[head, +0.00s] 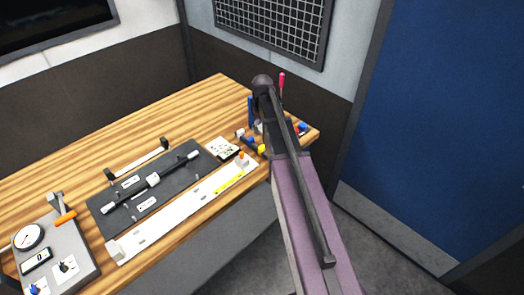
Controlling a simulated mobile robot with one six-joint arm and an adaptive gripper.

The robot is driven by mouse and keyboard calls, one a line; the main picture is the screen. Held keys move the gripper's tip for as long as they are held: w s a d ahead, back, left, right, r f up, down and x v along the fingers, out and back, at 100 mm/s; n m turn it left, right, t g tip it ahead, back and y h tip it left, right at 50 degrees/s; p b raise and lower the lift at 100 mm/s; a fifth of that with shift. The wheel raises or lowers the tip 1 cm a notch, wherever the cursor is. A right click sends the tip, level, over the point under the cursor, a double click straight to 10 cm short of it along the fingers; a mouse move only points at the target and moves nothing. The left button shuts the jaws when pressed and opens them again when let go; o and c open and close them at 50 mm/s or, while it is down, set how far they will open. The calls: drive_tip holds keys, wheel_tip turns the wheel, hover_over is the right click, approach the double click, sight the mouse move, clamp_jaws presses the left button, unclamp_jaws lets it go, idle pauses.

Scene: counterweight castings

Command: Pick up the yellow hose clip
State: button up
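A small yellow piece (262,149) lies near the right end of the wooden bench, just left of my arm. It may be the yellow hose clip, but it is too small to tell its shape. My arm reaches up from the bottom right across the bench's right end and covers part of the things there. My gripper cannot be made out; the arm hides that area.
Small blue, red and white items (302,128) crowd the bench's right end. A white card (222,148), a long white bar (180,213) with a yellow strip, a dark mat (112,222) and a grey gauge box (72,262) lie leftward. The back-left wood (120,128) is clear.

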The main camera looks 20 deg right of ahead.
sight(262, 147)
drive_tip(key=shift+f+b, duration=3.65)
drive_tip(key=shift+f, duration=0.25)
drive_tip(key=f+b, duration=0.3)
drive_tip(key=shift+w+f, duration=0.2)
drive_tip(key=shift+w, duration=0.1)
drive_tip(key=shift+f+b, duration=0.9)
drive_tip(key=shift+b, duration=0.2)
drive_tip(key=c, duration=0.9)
